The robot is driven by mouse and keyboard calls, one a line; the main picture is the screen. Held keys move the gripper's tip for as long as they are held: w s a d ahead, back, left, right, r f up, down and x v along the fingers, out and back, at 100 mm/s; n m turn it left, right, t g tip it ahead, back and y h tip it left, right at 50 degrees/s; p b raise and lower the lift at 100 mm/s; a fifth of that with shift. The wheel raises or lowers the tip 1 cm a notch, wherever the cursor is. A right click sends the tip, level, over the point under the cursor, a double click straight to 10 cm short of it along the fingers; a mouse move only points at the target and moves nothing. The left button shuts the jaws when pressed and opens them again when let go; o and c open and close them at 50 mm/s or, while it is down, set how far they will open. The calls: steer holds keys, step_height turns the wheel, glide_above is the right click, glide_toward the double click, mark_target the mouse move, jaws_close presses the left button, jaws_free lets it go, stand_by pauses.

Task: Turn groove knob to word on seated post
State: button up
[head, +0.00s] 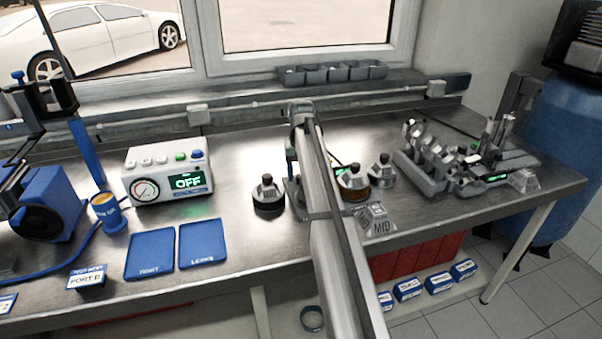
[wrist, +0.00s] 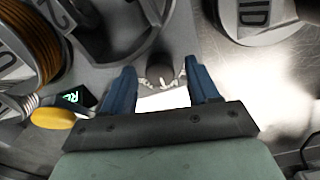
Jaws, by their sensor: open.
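In the wrist view, my gripper (wrist: 159,67) is open, with its two blue fingers apart. A short dark cylindrical post (wrist: 160,68) stands between or just beyond the fingertips; I cannot tell if they touch it. A round grey part marked with "ID" letters (wrist: 262,14) lies at the upper right. A copper-coloured coil (wrist: 38,30) and a grey part marked "2" (wrist: 62,14) are at the upper left. I cannot tell which part is the groove knob. In the head view, my arm hides the gripper's work spot.
In the head view, dark-based (head: 268,197), brass-based (head: 353,182) and grey (head: 381,170) knobbed parts stand around my arm. A "MID" block (head: 376,218) sits at the bench front. A grey fixture (head: 450,160) is to the right. A gauge box (head: 168,172) reads OFF.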

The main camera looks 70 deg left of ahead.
steer(key=c, duration=1)
steer(key=shift+c, duration=0.2)
steer(key=shift+n, duration=0.3)
steer(key=n, duration=1)
steer(key=shift+n, duration=0.3)
